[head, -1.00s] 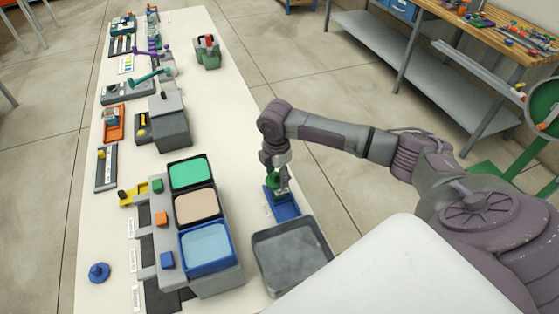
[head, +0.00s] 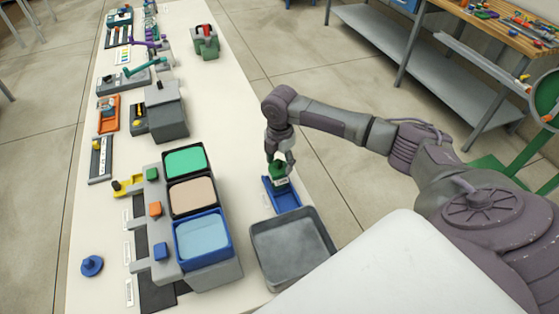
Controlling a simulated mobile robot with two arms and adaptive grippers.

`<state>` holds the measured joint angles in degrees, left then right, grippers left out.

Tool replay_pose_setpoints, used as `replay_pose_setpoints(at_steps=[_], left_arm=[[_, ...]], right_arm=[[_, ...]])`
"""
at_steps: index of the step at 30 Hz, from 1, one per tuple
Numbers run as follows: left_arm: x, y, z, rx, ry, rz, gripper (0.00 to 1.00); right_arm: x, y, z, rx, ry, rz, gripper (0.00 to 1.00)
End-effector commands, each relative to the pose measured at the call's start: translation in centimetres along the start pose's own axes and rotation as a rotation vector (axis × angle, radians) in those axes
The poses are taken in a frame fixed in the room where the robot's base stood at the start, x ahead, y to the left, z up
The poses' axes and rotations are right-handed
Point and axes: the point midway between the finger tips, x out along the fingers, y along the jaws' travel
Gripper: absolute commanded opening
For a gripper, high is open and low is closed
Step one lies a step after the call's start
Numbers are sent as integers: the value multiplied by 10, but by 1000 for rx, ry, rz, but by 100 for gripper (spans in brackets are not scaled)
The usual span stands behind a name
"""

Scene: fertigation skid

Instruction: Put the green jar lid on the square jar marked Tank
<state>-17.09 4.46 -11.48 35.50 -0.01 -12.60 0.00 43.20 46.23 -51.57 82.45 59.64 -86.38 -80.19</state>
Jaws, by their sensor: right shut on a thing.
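My right gripper (head: 280,159) points down over the blue tray (head: 286,199) at the right edge of the white bench and is shut on the green lid (head: 277,170). A pale label patch (head: 281,182) shows just under the green, probably on the square jar standing in the blue tray. The jar is small and mostly hidden; its marking cannot be read. I cannot tell whether the lid is seated on it or only held against it. My left gripper is not in view.
A grey open tray (head: 292,250) stands close in front of the blue tray. Left of it is a block of bins with green (head: 186,161), beige (head: 192,196) and blue (head: 204,238) contents. A blue knob (head: 92,265) lies at the left edge.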

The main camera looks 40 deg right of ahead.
Motion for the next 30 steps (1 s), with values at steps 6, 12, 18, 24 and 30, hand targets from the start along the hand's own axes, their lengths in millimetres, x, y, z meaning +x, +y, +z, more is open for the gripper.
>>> replay_pose_setpoints(at_steps=[6,12,18,24,30], left_arm=[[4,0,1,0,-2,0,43],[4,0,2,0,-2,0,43],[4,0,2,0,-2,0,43],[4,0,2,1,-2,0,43],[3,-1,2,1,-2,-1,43]], right_arm=[[14,0,0,1,1,0,36],[14,0,0,0,1,0,36],[14,0,0,0,1,0,78],[14,0,0,0,1,0,89],[13,0,0,0,1,0,89]])
